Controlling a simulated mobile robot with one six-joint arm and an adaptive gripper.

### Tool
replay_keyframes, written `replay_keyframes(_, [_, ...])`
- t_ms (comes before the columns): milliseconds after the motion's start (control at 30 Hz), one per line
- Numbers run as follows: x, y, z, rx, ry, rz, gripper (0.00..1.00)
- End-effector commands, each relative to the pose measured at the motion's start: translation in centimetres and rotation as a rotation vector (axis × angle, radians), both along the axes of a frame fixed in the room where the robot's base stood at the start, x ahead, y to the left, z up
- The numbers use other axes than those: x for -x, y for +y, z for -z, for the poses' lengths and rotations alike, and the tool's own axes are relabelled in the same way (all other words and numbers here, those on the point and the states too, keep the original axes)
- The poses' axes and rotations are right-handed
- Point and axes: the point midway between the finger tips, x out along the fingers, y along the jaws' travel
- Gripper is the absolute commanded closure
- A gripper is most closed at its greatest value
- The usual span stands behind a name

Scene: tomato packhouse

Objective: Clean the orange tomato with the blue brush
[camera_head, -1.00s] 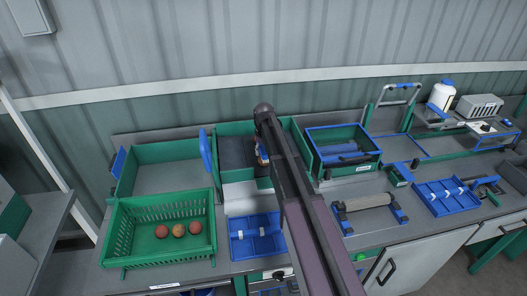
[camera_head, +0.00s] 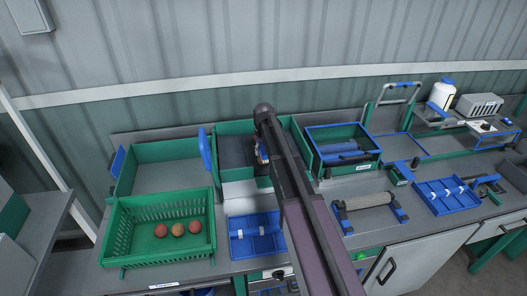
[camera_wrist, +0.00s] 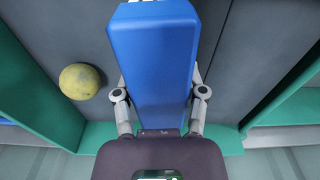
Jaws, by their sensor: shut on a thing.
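My gripper (camera_wrist: 159,88) is shut on a long blue block, which appears to be the blue brush (camera_wrist: 153,50). The fingers press its two sides, and its bristles do not show. A round yellowish tomato (camera_wrist: 81,81) with dull patches lies on the dark floor of a green-walled bay, left of the brush and apart from it. In the head view my gripper (camera_head: 262,155) is mostly hidden by my arm over the dark bay. An orange tomato (camera_head: 178,230) sits between two redder ones in the green crate (camera_head: 120,240).
The bay's green wall (camera_wrist: 30,80) stands left of the tomato in the wrist view. An empty green bin (camera_head: 160,177) is behind the crate. A blue tray (camera_head: 243,250) lies in front of the bay. A blue-rimmed box (camera_head: 318,133) and a roller stand (camera_head: 368,202) are to the right.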

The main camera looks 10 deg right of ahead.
Motion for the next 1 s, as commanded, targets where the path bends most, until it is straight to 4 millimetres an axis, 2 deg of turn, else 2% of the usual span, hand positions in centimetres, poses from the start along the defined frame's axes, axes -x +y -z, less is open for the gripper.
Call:
replay_keyframes(400, [-0.2,0.0,0.2,0.000,0.000,-0.001,1.00])
replay_keyframes(1000, [-1.9,0.2,0.2,0.000,-0.001,-0.001,1.00])
